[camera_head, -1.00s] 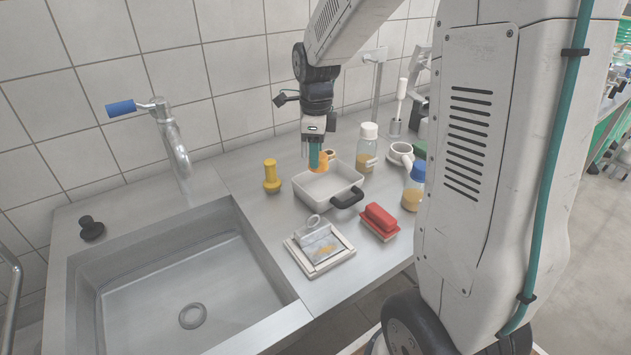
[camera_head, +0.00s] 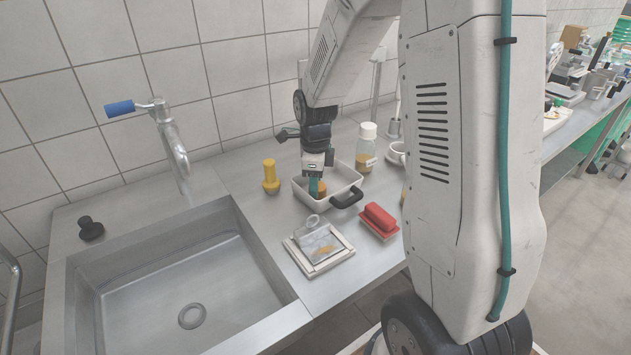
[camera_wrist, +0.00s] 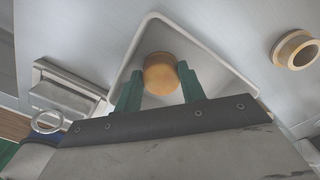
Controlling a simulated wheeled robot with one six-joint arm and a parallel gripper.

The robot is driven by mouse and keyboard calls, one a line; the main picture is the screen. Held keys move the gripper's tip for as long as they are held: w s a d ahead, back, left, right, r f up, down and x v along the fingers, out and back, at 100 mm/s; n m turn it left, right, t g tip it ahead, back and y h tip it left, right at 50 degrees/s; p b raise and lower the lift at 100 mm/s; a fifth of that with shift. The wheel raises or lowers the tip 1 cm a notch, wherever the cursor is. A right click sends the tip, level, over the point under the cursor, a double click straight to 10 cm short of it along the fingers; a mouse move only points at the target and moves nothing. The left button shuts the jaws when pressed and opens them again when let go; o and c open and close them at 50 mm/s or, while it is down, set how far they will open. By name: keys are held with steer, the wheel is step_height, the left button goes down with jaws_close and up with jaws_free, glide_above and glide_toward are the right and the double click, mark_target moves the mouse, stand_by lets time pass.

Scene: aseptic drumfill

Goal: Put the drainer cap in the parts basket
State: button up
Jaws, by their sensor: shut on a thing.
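A round orange-brown cap (camera_wrist: 160,74), which I take as the drainer cap, is held between the green fingers of my gripper (camera_wrist: 158,88). In the head view my gripper (camera_head: 317,188) points down inside the white rectangular basket (camera_head: 300,202) with a black handle, and a small part of the cap (camera_head: 322,188) shows beside the fingers. In the wrist view the cap is inside the outline of the basket's pale rim (camera_wrist: 124,65). I cannot tell whether the cap touches the basket floor.
A yellow knobbed piece (camera_head: 271,177) stands left of the basket. A bottle (camera_head: 366,147) stands behind right. A tan ring (camera_wrist: 296,50) shows in the wrist view. The sink (camera_head: 185,275) is left.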

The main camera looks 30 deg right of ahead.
steer(key=o, duration=0.8)
steer(key=shift+c, duration=0.2)
step_height(320, 180, up, 11)
steer(key=s+a+r+n, duration=0.4)
steer(key=s+r+n, duration=0.2)
steer(key=s+a+r+n, duration=0.1)
steer(key=s+a+n, duration=0.2)
steer(key=s+n, duration=0.7)
steer(key=s+a+n+t, duration=0.1)
steer(key=s+a+n, duration=0.2)
steer(key=s+n, duration=0.7)
steer(key=shift+r, duration=0.4)
